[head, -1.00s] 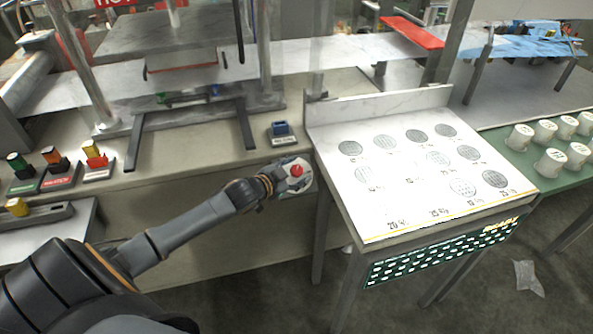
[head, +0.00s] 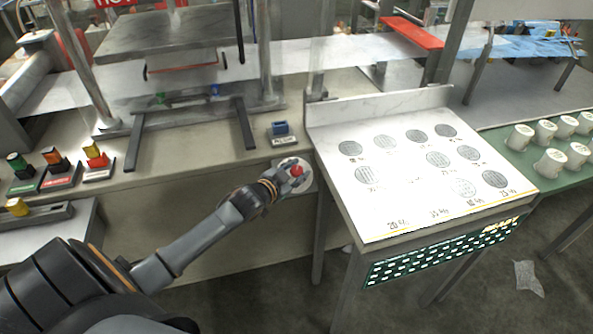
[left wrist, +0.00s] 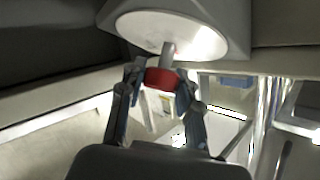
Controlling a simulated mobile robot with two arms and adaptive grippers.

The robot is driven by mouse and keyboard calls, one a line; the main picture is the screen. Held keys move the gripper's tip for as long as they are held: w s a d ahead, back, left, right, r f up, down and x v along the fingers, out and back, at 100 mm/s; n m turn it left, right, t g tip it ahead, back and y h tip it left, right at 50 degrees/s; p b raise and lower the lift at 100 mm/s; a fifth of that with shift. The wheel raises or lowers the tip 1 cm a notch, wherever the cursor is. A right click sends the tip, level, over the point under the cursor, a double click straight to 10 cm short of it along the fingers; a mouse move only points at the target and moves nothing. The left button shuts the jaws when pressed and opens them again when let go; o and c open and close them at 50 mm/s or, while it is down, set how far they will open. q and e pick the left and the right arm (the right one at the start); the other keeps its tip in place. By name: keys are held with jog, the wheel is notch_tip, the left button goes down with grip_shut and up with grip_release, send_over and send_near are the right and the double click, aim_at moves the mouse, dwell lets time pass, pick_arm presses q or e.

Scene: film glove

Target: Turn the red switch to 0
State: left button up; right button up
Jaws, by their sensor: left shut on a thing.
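The red switch (head: 297,170) is a small red knob on a round pale plate (head: 304,178) at the front of the bench, left of the sloped white panel. My left gripper (head: 285,178) reaches it from the lower left. In the left wrist view the red knob (left wrist: 160,78) sits between the two fingers of my left gripper (left wrist: 157,92), which are shut on it. A grey stem joins the knob to the pale round housing (left wrist: 172,30) above. The 0 marking cannot be read in either view. My right gripper is not in view.
The sloped white panel (head: 375,215) with several grey discs stands close to the right of the switch. Several coloured switches (head: 95,155) stand at the left. White cups (head: 545,130) stand far right.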

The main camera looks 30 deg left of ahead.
pick_arm(q)
jog(key=n+y, duration=0.1)
jog(key=n+y+b, duration=0.1)
jog(key=n+y, duration=0.1)
jog(key=shift+d+f+t, duration=0.1)
jog(key=shift+f+t, duration=0.1)
jog(key=shift+t, duration=0.1)
jog(key=shift+r+n+y+b, duration=0.1)
jog(key=shift+n+y+b, duration=0.65)
jog(key=shift+n+y, duration=0.35)
jog(key=o, duration=1.2)
jog(key=shift+r, duration=0.1)
jog(key=v, duration=1.2)
